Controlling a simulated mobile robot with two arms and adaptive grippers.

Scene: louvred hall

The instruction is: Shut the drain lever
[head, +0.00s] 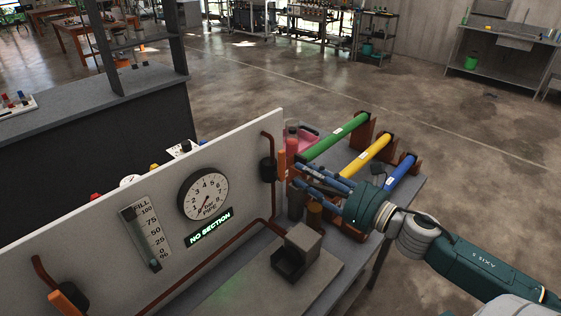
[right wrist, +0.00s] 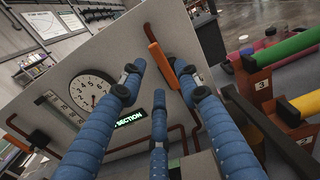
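Two orange levers show on the white upright panel (head: 110,225). One orange lever (head: 282,165) stands upright at the panel's right end, by a black round valve body (head: 267,169). The other orange lever (head: 68,303) is tilted at the lower left, partly cut off. I cannot read which one is the drain lever. My right gripper (head: 298,174), with blue fingers, is open close to the right-end lever. In the right wrist view this lever (right wrist: 162,65) shows tilted, beyond and between the spread fingertips (right wrist: 167,92). I cannot tell whether they touch. My left gripper is not in view.
The panel carries a round gauge (head: 203,196), a fill scale (head: 147,232) and a lit "NO SECTION" sign (head: 209,228). A grey block (head: 303,240) stands below. Green (head: 336,137), yellow (head: 367,155) and blue (head: 401,172) pipe sections lie on a rack behind my right gripper.

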